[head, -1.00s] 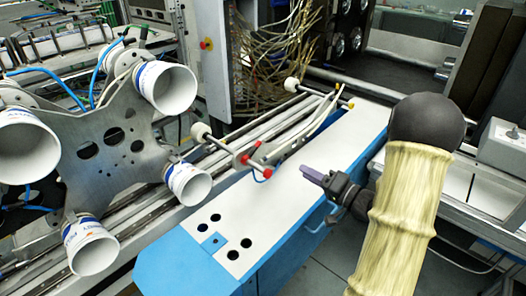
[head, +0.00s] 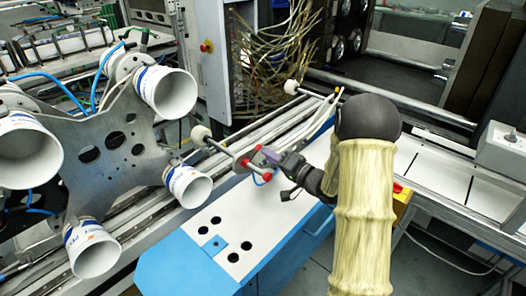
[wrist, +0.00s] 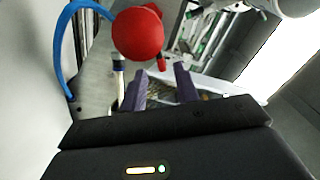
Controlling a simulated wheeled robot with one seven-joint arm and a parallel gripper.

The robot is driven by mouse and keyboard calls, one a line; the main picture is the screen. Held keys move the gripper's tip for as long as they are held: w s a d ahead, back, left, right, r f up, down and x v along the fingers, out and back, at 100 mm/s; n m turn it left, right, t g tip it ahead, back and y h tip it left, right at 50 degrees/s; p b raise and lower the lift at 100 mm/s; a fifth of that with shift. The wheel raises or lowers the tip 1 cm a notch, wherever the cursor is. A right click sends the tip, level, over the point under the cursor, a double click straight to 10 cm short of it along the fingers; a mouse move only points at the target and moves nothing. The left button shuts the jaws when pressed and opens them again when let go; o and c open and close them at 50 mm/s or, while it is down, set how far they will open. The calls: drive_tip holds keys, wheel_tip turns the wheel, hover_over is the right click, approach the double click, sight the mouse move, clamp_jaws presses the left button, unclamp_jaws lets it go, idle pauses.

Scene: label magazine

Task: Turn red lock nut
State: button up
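Several red knobs or nuts sit on the label magazine's bracket. In the head view, one is at the lower right (head: 267,177) and another at the left (head: 245,162). My gripper (head: 270,154) has purple fingers and reaches in from the right, close to these red parts. In the wrist view, a large round red knob (wrist: 138,35) is close, above the left finger. A smaller red part (wrist: 161,65) shows beyond the fingertips. My gripper (wrist: 160,80) has a gap between its fingers and nothing in it. I cannot tell which red part is the lock nut.
A blue hose (wrist: 62,50) curves beside the large red knob. The white and blue bench (head: 240,225) lies below, with dark holes at its front. A metal plate with white cups (head: 168,90) stands at the left. Rails run behind the bracket.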

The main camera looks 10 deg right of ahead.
sight(252, 156)
drive_tip(key=x, duration=0.3)
drive_tip(key=shift+w+a, duration=0.15)
drive_tip(key=shift+w, duration=0.15)
drive_tip(key=shift+c, duration=0.2)
clamp_jaws()
